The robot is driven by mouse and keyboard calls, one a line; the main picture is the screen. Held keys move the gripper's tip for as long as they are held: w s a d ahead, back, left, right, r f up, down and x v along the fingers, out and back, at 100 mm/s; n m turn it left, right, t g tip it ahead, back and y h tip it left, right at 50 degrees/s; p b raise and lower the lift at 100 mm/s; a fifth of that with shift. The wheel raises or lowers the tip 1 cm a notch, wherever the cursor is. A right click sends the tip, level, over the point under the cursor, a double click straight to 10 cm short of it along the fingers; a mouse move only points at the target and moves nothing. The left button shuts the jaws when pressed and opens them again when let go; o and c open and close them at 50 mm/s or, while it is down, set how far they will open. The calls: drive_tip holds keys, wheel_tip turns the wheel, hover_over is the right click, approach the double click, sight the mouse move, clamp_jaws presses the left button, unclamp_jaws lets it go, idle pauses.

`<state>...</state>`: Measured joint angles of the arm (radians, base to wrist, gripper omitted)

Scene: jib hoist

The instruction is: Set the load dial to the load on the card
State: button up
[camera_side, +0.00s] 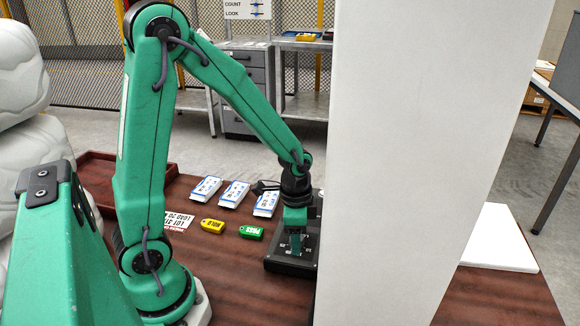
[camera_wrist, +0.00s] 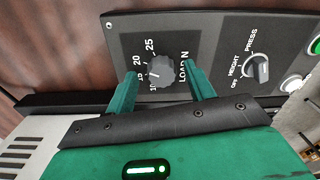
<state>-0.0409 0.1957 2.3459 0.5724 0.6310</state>
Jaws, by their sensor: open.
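The load dial (camera_wrist: 162,70) is a round grey knob on a dark panel in the wrist view, beside the words LOAD N. Its scale shows 10, 15, 20 and 25. A small pale mark on the knob faces the low end, near 10 to 15, but I cannot read it exactly. My gripper (camera_wrist: 158,76) is open, with one green finger on each side of the knob; contact is unclear. In the side view my gripper (camera_side: 296,250) points down at the dark control box (camera_side: 285,266). A white card (camera_side: 178,221) lies left; its small print seems to say LOAD 20.
A yellow tag (camera_side: 212,226), a green tag (camera_side: 251,233) and white packets (camera_side: 234,194) lie near the box. A large white pillar (camera_side: 420,150) blocks the right side.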

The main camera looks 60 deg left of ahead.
drive_tip(key=shift+s+r, duration=0.15)
drive_tip(key=shift+r, duration=3.7)
drive_tip(key=s+d+r+n+t, duration=0.1)
drive_tip(key=s+r+n+t, duration=0.4)
drive_tip(key=s+r, duration=0.4)
wheel_tip(320, 180, up, 3)
drive_tip(key=shift+d+f+n, duration=0.1)
drive_tip(key=shift+d+n, duration=0.05)
drive_tip(key=shift+n, duration=0.75)
